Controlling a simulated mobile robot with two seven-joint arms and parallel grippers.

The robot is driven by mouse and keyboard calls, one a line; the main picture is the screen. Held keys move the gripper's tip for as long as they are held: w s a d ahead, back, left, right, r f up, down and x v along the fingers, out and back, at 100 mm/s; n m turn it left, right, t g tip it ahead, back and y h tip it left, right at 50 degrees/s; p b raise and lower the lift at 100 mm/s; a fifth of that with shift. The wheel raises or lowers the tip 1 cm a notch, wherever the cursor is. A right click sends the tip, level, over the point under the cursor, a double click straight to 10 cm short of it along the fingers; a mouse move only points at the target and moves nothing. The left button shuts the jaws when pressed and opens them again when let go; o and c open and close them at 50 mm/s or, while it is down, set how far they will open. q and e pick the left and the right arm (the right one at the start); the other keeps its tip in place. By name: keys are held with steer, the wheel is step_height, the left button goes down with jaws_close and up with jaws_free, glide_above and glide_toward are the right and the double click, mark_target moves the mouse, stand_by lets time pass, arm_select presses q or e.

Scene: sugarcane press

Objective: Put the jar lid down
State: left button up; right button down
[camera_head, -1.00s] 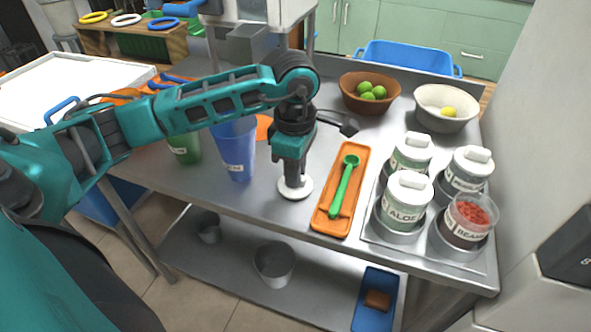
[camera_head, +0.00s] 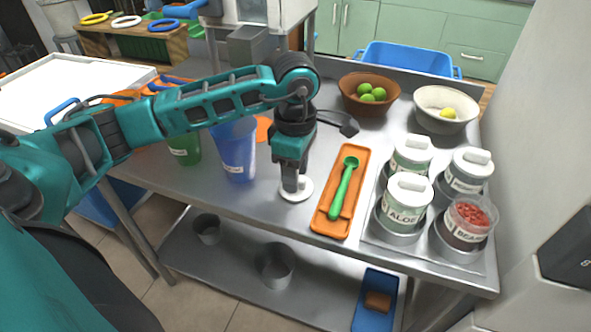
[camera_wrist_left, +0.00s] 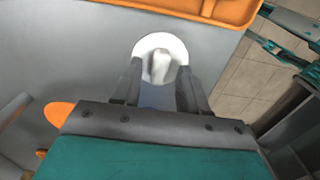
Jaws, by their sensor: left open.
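The white jar lid (camera_head: 297,190) lies flat on the metal table, between the blue cup and the orange tray. In the left wrist view the lid (camera_wrist_left: 160,50) has its raised knob between the fingertips. My left gripper (camera_head: 291,186) points down right over the lid. It is open, with its two fingers (camera_wrist_left: 160,80) on either side of the knob. An open jar (camera_head: 466,222) with red contents stands without a lid at the front right of the jar rack. My right gripper is not in view.
An orange tray (camera_head: 320,222) with a green spoon (camera_head: 345,185) lies just right of the lid. A blue cup (camera_head: 238,160) stands to its left. Several lidded jars sit in a metal rack (camera_head: 378,238). Two bowls stand behind. The table's front edge is close.

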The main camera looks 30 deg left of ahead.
arm_select(q)
step_height(320, 180, up, 12)
steer(key=p, duration=0.1)
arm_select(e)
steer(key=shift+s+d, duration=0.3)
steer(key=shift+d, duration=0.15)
arm_select(q)
steer(key=shift+f, duration=0.15)
